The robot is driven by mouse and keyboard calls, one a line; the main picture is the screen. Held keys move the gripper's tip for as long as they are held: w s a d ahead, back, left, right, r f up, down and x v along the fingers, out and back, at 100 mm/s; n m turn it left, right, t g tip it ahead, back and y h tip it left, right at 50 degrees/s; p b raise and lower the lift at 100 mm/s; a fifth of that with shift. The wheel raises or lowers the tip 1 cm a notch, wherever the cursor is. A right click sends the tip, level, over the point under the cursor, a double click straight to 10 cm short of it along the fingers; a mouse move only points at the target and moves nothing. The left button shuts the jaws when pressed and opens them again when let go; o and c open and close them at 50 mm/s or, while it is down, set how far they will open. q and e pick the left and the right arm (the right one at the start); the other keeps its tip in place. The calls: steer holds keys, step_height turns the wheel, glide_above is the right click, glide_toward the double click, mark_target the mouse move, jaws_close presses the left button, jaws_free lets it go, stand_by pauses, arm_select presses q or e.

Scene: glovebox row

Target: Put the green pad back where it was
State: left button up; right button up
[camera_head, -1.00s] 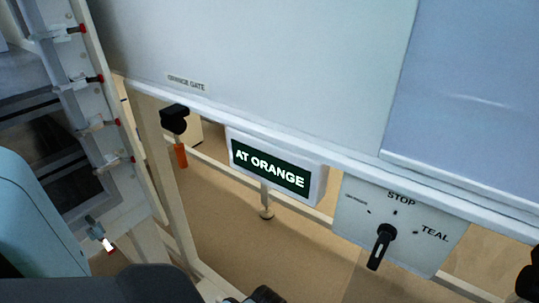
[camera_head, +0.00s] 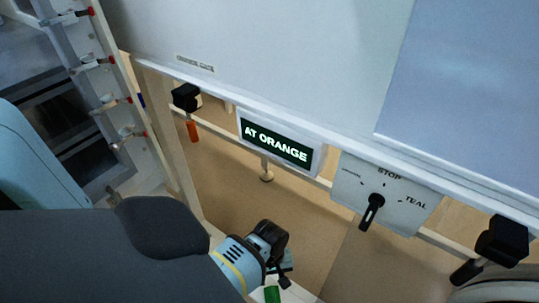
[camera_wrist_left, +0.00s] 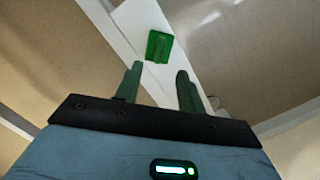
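The green pad (camera_wrist_left: 160,46) is a small bright green piece lying on a narrow white strip (camera_wrist_left: 145,22) in the left wrist view. In the head view a bit of green (camera_head: 272,294), seemingly the same pad, shows at the bottom edge, partly cut off. My left gripper (camera_wrist_left: 160,69) has its two dark green fingers apart with nothing between them. The pad is just beyond the fingertips, roughly in line with the gap. In the head view the left gripper's blue and black wrist (camera_head: 250,258) is beside the green. My right gripper is not in view.
A sign reading AT ORANGE (camera_head: 276,141) hangs under a white panel. A switch plate (camera_head: 405,208) with a black knob (camera_head: 371,212) is to its right. Black fixtures hang at left (camera_head: 186,97) and right (camera_head: 502,242). A rack with red-tipped fittings (camera_head: 108,100) stands at left.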

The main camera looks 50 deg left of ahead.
arm_select(q)
step_height(320, 180, up, 2)
steer(key=shift+w+a+r+p, duration=0.15)
steer(key=shift+r+p, duration=0.1)
steer(key=shift+p, duration=0.15)
steer(key=s+f+m+t+y, duration=0.1)
steer(key=s+f+m, duration=0.15)
steer(key=s, duration=0.55)
steer(key=s+f+m+t+y, duration=0.1)
steer(key=s+f+m+t, duration=0.1)
steer(key=s+m, duration=0.35)
steer(key=s+d+r+m+t+h, duration=0.1)
steer(key=s+d+r+m, duration=0.1)
steer(key=s+r, duration=0.3)
steer(key=s+d+r+m+t+h, duration=0.1)
steer(key=s+r, duration=0.4)
steer(key=s, duration=0.7)
steer(key=d+m+t, duration=0.1)
steer(key=d+m, duration=0.1)
steer(key=shift+s+d+r+m, duration=0.15)
steer(key=shift+s+d+m, duration=0.15)
steer(key=shift+s+m, duration=0.1)
